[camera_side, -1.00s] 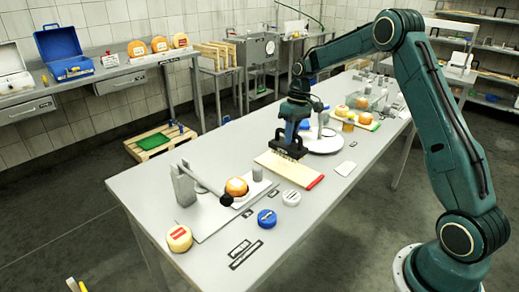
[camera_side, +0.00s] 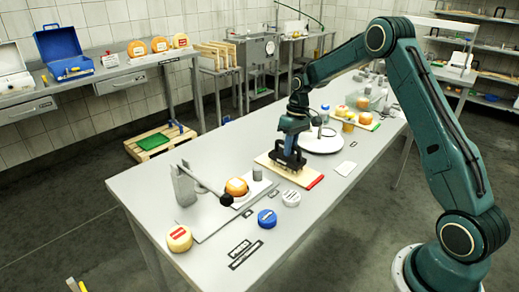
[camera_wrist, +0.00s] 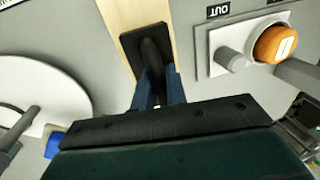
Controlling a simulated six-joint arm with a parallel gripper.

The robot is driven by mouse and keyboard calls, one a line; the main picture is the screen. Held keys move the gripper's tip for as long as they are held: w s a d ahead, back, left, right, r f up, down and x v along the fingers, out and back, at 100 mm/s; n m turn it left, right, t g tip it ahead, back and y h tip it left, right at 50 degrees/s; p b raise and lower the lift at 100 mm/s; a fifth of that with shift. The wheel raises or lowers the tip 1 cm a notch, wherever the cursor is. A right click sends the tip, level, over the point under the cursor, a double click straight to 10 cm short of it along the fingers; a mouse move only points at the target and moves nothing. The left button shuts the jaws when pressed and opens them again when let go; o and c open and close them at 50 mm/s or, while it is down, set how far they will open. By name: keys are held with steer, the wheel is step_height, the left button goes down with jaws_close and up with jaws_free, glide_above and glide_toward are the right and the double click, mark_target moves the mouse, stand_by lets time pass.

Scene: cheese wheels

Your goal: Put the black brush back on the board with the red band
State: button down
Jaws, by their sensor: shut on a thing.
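The black brush (camera_wrist: 136,42) is between my gripper's blue fingers in the wrist view. My gripper (camera_side: 290,145) is shut on it. In the side view the brush (camera_side: 283,160) is down at the wooden board (camera_side: 262,161), over its middle. I cannot tell whether its underside rests on the board or hangs just above it. The board has a red band (camera_side: 315,182) at its right end, which is uncovered. In the wrist view the board (camera_wrist: 118,14) runs beneath the brush.
A press plate with an orange cheese wheel (camera_side: 236,187) stands left of the board. A round white disc (camera_side: 322,145) is behind it.

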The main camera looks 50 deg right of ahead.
steer(key=shift+f, duration=0.15)
steer(key=c, duration=1.4)
jaws_free()
step_height(320, 180, up, 12)
steer(key=d, duration=0.2)
steer(key=shift+d, duration=0.15)
